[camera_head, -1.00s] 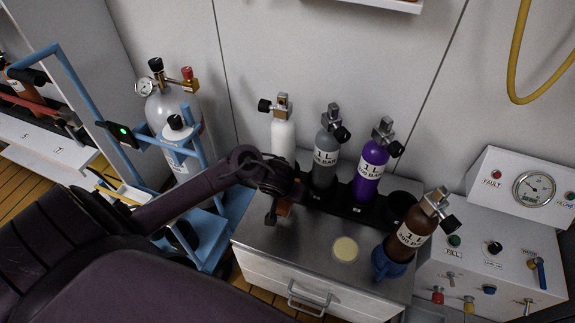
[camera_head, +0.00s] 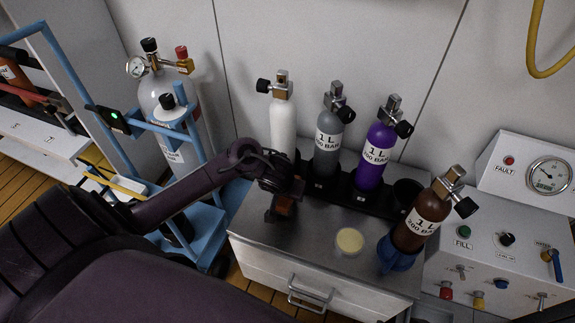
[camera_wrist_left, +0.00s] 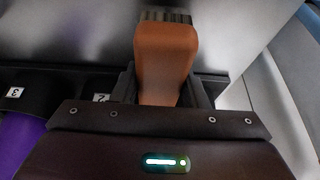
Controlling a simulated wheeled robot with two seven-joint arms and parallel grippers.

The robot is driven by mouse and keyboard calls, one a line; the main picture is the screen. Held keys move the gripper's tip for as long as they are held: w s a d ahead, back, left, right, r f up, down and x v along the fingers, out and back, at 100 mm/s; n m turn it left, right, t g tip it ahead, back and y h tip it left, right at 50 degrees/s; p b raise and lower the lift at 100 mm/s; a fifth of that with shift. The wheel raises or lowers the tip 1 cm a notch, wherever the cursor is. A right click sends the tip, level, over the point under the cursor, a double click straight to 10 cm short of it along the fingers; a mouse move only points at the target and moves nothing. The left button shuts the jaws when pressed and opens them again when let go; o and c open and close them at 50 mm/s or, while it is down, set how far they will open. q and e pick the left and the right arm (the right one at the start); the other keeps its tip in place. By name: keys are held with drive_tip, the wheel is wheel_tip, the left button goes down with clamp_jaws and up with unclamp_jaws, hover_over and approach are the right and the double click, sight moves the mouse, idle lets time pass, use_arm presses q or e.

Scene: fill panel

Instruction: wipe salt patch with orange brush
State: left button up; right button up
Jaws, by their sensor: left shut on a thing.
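The salt patch (camera_head: 350,241) is a round pale-yellow spot on the steel cabinet top, left of the blue cup holding the brown bottle. My left gripper (camera_head: 281,206) is above the left part of the cabinet top, left of the patch and apart from it. It is shut on the orange brush (camera_head: 284,205). In the left wrist view the brush (camera_wrist_left: 165,58) has an orange-brown handle between the fingers, with dark bristles at the far end. I cannot tell whether the bristles touch the top. My right gripper is not in view.
White (camera_head: 282,120), grey (camera_head: 328,145) and purple (camera_head: 376,155) bottles stand in a black rack behind the patch. A tilted brown bottle (camera_head: 421,218) sits in a blue holder (camera_head: 397,257). The fill panel (camera_head: 490,240) is right. Bare steel lies around the patch.

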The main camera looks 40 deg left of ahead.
sight(281, 205)
use_arm(q)
drive_tip(key=shift+f+b, duration=0.3)
drive_tip(key=shift+f, duration=0.2)
idle(0.5)
drive_tip(key=shift+s+d+r+p, duration=0.1)
drive_tip(key=shift+s+p, duration=0.2)
drive_tip(key=shift+s, duration=0.2)
drive_tip(key=shift+s+d+r+p, duration=0.1)
drive_tip(key=shift+s+p, duration=0.15)
drive_tip(key=shift+s, duration=0.2)
drive_tip(key=shift+s+d+p, duration=0.25)
drive_tip(key=shift+s+p, duration=0.1)
drive_tip(key=shift+s, duration=0.65)
drive_tip(key=shift+f, duration=0.15)
